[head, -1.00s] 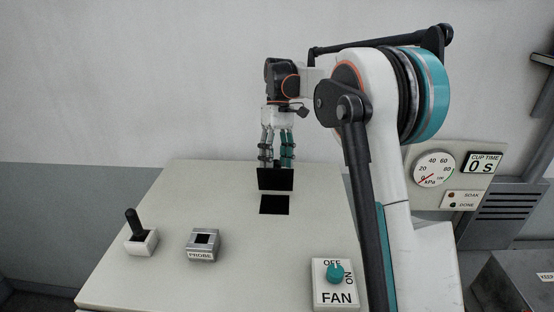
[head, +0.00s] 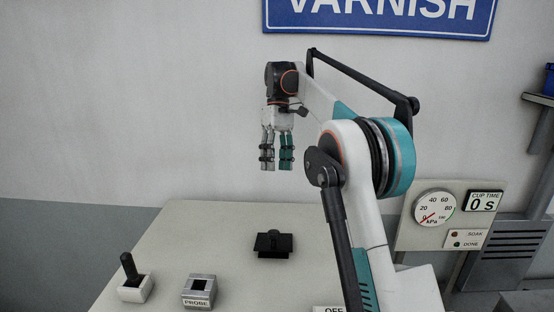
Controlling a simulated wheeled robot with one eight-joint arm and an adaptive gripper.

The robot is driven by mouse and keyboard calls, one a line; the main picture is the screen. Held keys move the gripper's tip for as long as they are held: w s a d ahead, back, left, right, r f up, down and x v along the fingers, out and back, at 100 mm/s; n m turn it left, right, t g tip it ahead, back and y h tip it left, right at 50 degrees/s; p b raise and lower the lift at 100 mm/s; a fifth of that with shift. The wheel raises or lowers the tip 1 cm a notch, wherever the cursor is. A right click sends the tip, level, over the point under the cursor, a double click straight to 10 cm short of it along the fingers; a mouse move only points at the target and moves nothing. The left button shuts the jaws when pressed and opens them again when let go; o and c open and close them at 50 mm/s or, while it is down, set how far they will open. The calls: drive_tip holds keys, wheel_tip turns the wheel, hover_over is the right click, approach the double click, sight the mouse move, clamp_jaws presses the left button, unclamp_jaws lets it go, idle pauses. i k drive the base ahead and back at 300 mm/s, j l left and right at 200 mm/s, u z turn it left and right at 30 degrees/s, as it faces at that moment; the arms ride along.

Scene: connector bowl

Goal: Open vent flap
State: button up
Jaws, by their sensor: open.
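The black vent flap (head: 272,244) is on the pale tabletop, left of the arm. It now lies low over its opening, with a small dark knob standing up at its back edge. I cannot tell whether it is fully flat or slightly raised. My gripper (head: 277,168) points straight down, well above the flap and apart from it. Its fingers are open and nothing shows between them.
The pale table (head: 190,235) has a black lever on a white base (head: 133,285) and a grey PROBE block (head: 198,290) at front left. A switch plate (head: 328,309) is cut off at the bottom. A gauge panel (head: 452,212) stands right.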

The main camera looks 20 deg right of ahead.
sight(272, 241)
drive_tip(key=k, duration=1)
